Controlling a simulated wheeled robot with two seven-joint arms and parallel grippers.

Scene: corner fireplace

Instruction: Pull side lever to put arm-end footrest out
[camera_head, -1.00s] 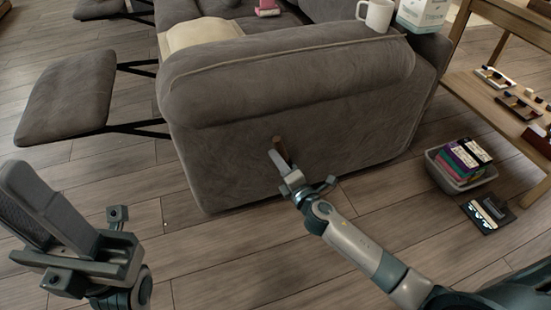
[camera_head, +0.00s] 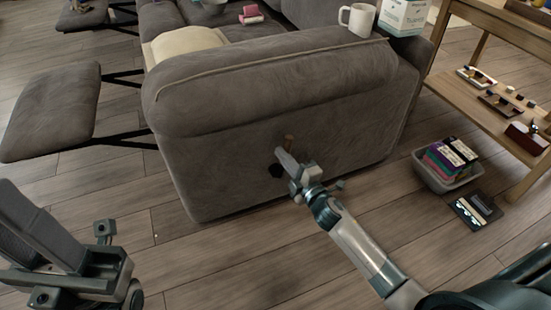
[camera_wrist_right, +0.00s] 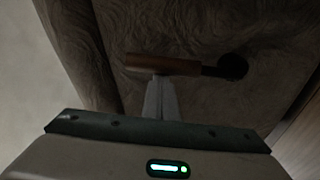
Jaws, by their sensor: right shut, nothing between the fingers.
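The side lever (camera_head: 289,139) is a short brown handle on the outer side of the grey sofa arm (camera_head: 235,175). In the right wrist view the handle (camera_wrist_right: 160,64) lies across the fingertips, and its dark shaft runs to a round dark socket. My right gripper (camera_head: 281,153) is shut and empty, its tips at the handle; whether they touch it I cannot tell. The arm-end footrest (camera_head: 50,110) stands out to the left on black struts. My left gripper (camera_head: 45,245) is at the lower left, partly cut off, away from the sofa; its jaw opening is unclear.
A white mug (camera_head: 357,19) and a tissue box (camera_head: 403,14) stand at the sofa arm's far right. A grey bin (camera_head: 447,176) of colored cases and a flat dark case (camera_head: 476,212) lie on the floor. A wooden shelf (camera_head: 465,105) is at right. Wood floor is clear in front.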

